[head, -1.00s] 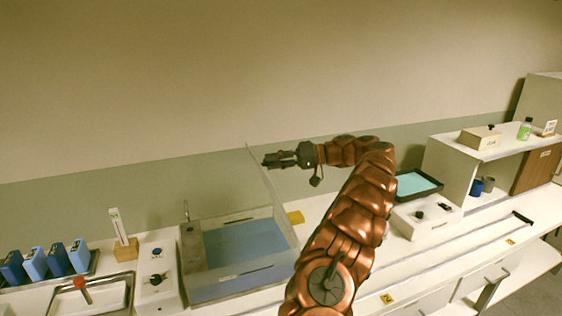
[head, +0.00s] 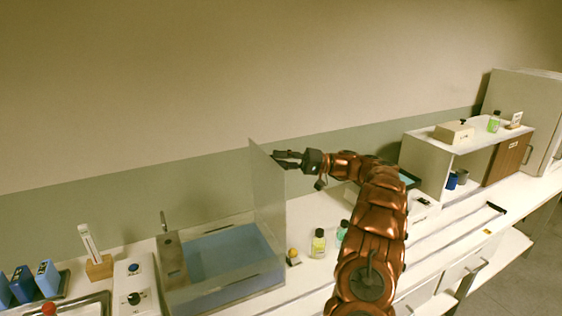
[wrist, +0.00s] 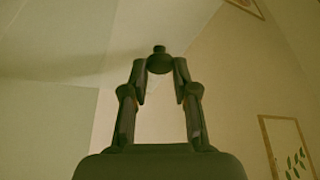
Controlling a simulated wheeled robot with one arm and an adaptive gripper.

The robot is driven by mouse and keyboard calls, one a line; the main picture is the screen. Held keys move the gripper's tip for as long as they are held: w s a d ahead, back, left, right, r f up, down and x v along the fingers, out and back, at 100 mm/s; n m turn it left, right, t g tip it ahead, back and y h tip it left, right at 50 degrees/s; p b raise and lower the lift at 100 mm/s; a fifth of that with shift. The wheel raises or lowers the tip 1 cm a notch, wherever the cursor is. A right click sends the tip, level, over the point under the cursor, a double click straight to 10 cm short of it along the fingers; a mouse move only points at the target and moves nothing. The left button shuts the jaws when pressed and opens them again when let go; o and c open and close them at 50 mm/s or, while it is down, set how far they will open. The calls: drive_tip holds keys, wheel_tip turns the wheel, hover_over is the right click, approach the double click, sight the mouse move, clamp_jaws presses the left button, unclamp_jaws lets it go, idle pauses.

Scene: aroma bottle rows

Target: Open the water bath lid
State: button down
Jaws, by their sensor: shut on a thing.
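The water bath (head: 222,293) is a clear-walled tank with blue water, at the lower left of the head view. Its translucent lid (head: 267,200) stands about upright along the tank's right side, so the top is uncovered. My gripper (head: 280,159) is at the upper right of the lid, reaching in from the right. In the wrist view, my gripper (wrist: 160,72) has its two fingers shut on a small dark round knob (wrist: 159,60). The pale lid panel (wrist: 110,50) seems to fill the area behind the knob; its edges are hard to tell there.
A yellow-green bottle (head: 318,243) and a teal-green bottle (head: 342,230) stand right of the bath, close to my arm. A shelf (head: 432,160) stands at the right.

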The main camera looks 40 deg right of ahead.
drive_tip(key=shift+d+f, duration=0.1)
drive_tip(key=shift+d, duration=0.2)
idle(0.4)
drive_tip(key=c, duration=0.8)
unclamp_jaws()
drive_tip(key=shift+c, duration=0.2)
drive_tip(key=shift+s+d, duration=0.15)
drive_tip(key=shift+d, duration=0.05)
drive_tip(key=v, duration=0.7)
drive_tip(key=shift+f, duration=0.15)
